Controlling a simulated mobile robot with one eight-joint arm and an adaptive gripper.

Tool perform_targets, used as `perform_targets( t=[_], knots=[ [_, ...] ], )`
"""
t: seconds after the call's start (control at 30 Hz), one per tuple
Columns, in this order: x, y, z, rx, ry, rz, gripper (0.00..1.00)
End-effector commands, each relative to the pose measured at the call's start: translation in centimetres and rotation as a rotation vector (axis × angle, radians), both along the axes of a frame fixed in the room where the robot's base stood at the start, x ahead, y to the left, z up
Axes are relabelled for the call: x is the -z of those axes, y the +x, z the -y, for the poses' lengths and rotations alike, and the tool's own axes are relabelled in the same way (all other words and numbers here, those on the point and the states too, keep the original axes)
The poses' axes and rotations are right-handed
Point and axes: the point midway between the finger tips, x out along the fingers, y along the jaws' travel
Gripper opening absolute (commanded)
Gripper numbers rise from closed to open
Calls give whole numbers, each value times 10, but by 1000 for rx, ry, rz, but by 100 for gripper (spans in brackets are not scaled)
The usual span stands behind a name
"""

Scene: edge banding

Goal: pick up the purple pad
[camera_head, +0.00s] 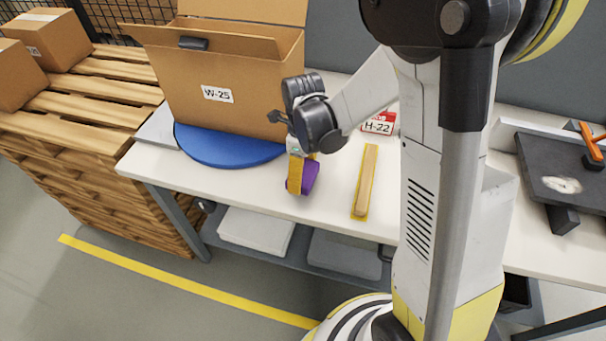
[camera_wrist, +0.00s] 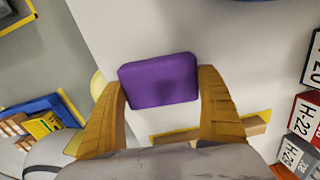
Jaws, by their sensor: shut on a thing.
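The purple pad (camera_head: 311,177) is a small rounded block near the front edge of the white table in the head view. In the wrist view the purple pad (camera_wrist: 158,82) sits between the two tan fingers, which press on its left and right sides. My gripper (camera_head: 298,181) is shut on it; one finger partly hides the pad in the head view. My gripper (camera_wrist: 160,78) also shows in the wrist view. I cannot tell whether the pad touches the table.
A blue disc (camera_head: 225,155) and an open cardboard box (camera_head: 260,105) marked W-25 are behind to the left. A wooden strip (camera_head: 367,180) on a yellow outline lies to the right. A red H-22 box (camera_head: 380,124) stands behind. A dark board (camera_head: 545,165) lies far right.

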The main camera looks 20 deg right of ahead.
Motion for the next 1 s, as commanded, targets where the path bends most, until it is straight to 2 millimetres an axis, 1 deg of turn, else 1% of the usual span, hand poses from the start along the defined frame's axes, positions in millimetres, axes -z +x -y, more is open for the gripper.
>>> perform_targets(
  t=[0.03,0.07,0.1,0.17,0.3,0.4,0.5,0.6,0.8,1.0],
  knots=[
    [-14,0,0,0,0,0,66],
    [-20,0,0,0,0,0,66],
    [-25,-1,6,3,0,0,66],
    [-32,-2,20,6,0,0,66],
    [-53,-4,54,7,0,0,66],
    [-66,-6,76,6,0,0,66],
    [-76,-7,94,4,0,0,66],
    [-82,-8,107,3,0,0,66],
    [-87,-9,116,0,0,0,66],
    [-87,-8,117,0,0,0,66]
  ],
)
